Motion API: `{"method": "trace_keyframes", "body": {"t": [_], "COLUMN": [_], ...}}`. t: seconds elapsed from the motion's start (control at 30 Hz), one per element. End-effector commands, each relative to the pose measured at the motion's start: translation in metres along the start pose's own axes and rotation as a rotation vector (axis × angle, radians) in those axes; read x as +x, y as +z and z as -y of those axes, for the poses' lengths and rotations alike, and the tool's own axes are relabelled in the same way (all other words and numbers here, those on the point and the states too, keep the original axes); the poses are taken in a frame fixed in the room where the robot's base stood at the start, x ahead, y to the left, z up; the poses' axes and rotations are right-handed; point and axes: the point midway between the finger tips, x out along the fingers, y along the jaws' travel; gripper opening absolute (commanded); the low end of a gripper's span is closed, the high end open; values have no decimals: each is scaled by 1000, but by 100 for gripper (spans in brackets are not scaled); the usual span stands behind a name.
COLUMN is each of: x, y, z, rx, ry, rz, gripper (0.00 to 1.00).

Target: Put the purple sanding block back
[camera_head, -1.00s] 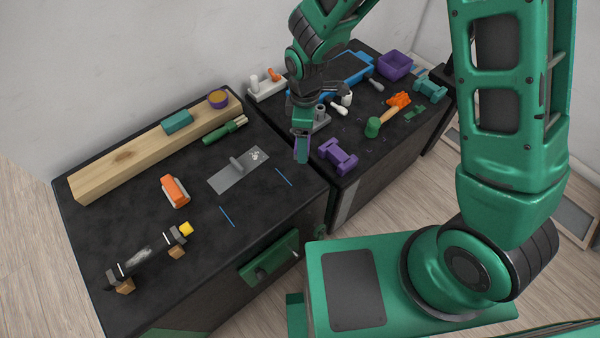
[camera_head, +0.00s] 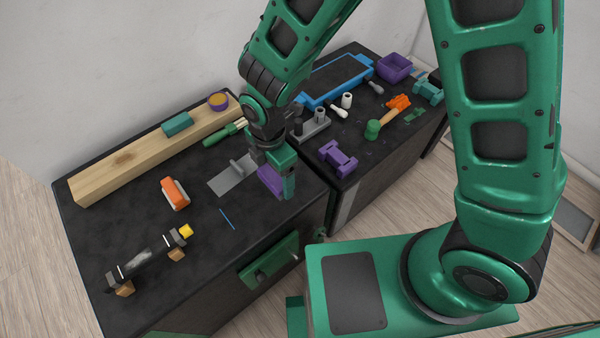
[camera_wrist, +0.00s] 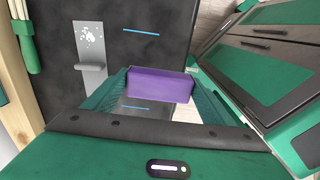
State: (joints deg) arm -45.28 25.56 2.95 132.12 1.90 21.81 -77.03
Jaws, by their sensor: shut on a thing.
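The purple sanding block (camera_head: 270,181) is held in my gripper (camera_head: 281,180), above the right part of the left black bench (camera_head: 200,250). In the wrist view the purple block (camera_wrist: 160,85) sits between the two green fingers of my gripper (camera_wrist: 160,92), which touch it at both sides. Blue line marks show on the bench: one in the head view (camera_head: 227,219), and two in the wrist view, one (camera_wrist: 141,32) beyond the block and one partly behind the fingers. The block looks clear of the bench top.
A grey trowel (camera_head: 232,177) lies close to my gripper's left. An orange-topped sander (camera_head: 174,193), a clamp-like tool (camera_head: 145,257) and a wooden beam (camera_head: 130,160) lie farther left. A purple dumbbell-shaped thing (camera_head: 338,159) is on the right bench. Bare bench lies around the blue mark.

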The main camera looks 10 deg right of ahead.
Motion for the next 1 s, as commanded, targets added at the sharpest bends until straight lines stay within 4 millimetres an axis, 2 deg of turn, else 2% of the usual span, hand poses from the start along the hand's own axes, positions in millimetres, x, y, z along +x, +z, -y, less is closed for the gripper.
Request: {"method": "trace_keyframes", "body": {"t": [0.5,0.63,0.77,1.0], "x": [57,64,68,94], "y": [94,105,109,109], "z": [-20,-23,-24,-23], "rx": [6,4,3,3], "ry": [-2,-1,0,-4], "rz": [2,1,1,1], "gripper": [50,50,50,50]}}
